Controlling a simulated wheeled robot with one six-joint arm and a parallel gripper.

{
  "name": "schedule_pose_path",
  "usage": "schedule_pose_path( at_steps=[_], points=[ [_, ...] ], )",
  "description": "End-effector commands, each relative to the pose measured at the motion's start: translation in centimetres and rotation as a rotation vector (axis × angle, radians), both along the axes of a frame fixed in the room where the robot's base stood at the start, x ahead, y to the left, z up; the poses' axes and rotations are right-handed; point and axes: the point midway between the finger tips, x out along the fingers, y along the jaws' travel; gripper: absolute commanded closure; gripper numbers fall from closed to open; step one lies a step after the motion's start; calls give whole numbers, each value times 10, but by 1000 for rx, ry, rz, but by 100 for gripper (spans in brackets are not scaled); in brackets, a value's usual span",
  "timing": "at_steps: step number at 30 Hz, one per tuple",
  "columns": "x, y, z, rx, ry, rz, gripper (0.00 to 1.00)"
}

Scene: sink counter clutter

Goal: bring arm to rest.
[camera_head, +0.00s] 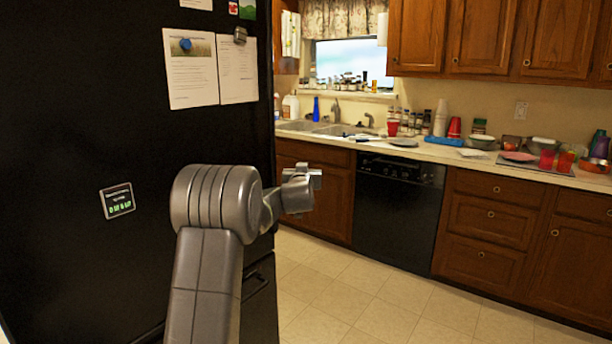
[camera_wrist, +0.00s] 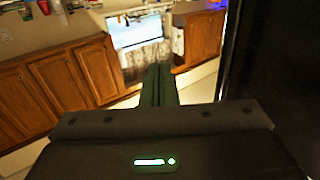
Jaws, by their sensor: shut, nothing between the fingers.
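My arm rises from the bottom of the head view in front of the black refrigerator and bends at a large grey joint. My gripper (camera_head: 316,178) is at its end, pointing right, in the air before the lower cabinets and well short of the counter. In the wrist view my gripper (camera_wrist: 159,70) shows its two dark fingers close together with nothing held.
The black refrigerator (camera_head: 80,260) stands close at the left, beside my arm. The counter (camera_head: 440,153) across the floor holds cups, bowls and jars near the sink (camera_head: 320,129). The tiled floor (camera_head: 370,310) is clear between. A black dishwasher (camera_head: 396,210) is under the counter.

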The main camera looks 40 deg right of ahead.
Motion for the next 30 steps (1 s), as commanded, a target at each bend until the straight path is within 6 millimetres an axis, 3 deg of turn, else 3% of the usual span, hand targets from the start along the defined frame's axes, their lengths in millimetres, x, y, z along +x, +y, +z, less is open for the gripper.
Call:
schedule_pose_path(
  at_steps=[6,17,30],
  points=[
    [-13,-1,0,1,-1,0,100],
    [-11,-1,0,0,-1,1,100],
    [44,4,2,1,-2,1,100]
  ],
)
